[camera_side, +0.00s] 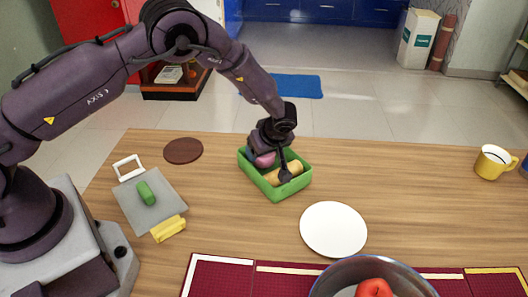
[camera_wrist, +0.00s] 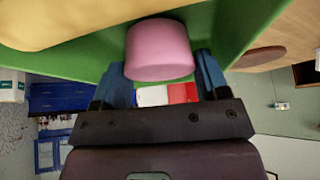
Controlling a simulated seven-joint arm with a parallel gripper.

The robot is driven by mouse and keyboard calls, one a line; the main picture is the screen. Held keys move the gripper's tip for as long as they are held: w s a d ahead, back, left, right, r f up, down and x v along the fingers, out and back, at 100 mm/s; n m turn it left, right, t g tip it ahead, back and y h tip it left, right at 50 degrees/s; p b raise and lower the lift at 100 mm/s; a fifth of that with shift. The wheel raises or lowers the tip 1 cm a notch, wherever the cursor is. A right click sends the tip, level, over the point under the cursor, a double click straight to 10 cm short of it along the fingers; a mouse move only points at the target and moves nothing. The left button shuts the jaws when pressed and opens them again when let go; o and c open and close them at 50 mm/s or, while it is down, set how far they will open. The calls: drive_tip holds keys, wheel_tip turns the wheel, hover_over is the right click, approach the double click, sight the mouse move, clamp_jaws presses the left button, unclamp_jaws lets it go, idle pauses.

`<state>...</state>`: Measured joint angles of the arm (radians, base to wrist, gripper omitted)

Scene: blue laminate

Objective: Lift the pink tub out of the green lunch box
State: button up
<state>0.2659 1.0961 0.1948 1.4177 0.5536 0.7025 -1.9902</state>
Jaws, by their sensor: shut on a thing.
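The green lunch box (camera_side: 268,190) stands on the wooden table, with its open top up. The pink tub (camera_side: 264,160) is inside it toward the back left, partly covered by my gripper (camera_side: 268,164). In the wrist view the pink tub (camera_wrist: 160,48) sits between the two blue fingers of my gripper (camera_wrist: 160,68), which is shut on it. I cannot tell whether the tub touches the box floor. A tan roll-shaped item (camera_side: 289,171) lies in the box beside the tub, close to one finger.
A white plate (camera_side: 333,229) lies in front of the box. A bowl with a red item (camera_side: 374,289) is at the front. A grey board (camera_side: 137,210) with a green piece (camera_side: 147,193), a yellow block (camera_side: 168,228) and a brown disc (camera_side: 183,150) are left. A yellow mug (camera_side: 491,163) is far right.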

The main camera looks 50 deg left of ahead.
wheel_tip(320, 180, up, 2)
drive_tip(key=shift+r, duration=0.25)
drive_tip(key=s+r, duration=1)
drive_tip(key=s, duration=0.4)
drive_tip(key=shift+d, duration=0.25)
drive_tip(key=shift+f, duration=0.1)
